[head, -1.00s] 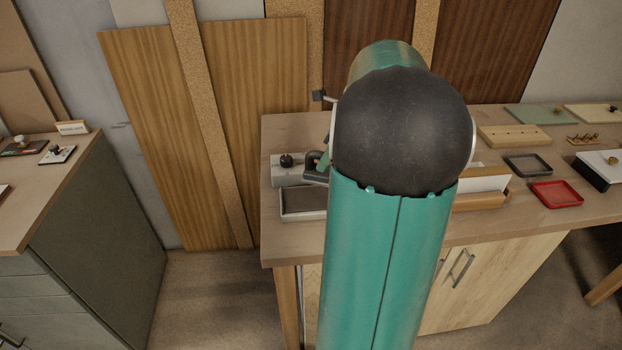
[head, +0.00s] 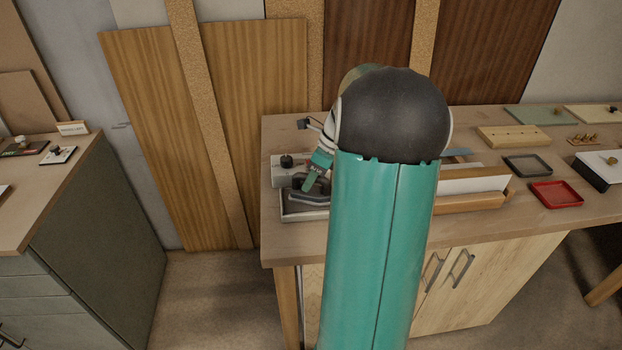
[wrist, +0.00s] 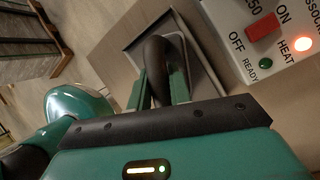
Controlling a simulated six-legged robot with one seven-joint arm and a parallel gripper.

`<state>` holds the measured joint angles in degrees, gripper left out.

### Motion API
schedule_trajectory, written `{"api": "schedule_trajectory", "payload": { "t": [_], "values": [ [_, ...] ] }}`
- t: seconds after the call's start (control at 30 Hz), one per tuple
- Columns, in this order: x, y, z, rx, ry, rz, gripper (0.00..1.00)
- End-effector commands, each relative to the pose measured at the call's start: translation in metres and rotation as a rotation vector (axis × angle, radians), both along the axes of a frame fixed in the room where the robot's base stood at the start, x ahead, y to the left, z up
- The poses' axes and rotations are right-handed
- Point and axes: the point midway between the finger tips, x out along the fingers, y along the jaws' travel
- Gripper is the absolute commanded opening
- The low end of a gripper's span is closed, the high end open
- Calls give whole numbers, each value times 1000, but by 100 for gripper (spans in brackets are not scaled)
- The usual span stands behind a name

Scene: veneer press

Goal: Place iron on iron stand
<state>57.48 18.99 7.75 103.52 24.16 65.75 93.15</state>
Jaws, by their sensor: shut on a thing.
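My gripper (head: 311,182) is shut on the dark handle of the iron (head: 303,197) at the left end of the workbench. The wrist view shows my gripper (wrist: 160,85) with a finger on either side of the black curved iron handle (wrist: 156,62). The iron stand (head: 290,217), a shallow light-rimmed tray, lies directly below the iron. Its rim also shows in the wrist view (wrist: 208,72) around and beyond the handle. The iron's sole is hidden, and I cannot tell whether it touches the stand. My arm hides the stand's right side.
A grey control box (head: 283,174) stands just behind the stand; in the wrist view it has a red switch (wrist: 263,26) and a lit HEAT lamp. A wooden holder (head: 470,202) with white sheets, a dark tray (head: 527,165) and a red tray (head: 556,194) lie to the right.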

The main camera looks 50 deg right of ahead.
Motion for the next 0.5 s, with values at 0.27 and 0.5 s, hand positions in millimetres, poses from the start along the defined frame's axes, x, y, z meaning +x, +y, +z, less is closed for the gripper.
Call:
{"api": "schedule_trajectory", "payload": {
  "t": [0.27, 0.5],
  "values": [
    [0, 0, -3, 0, 0, 0, 42],
    [0, 0, -2, 0, 0, 0, 42]
  ]
}}
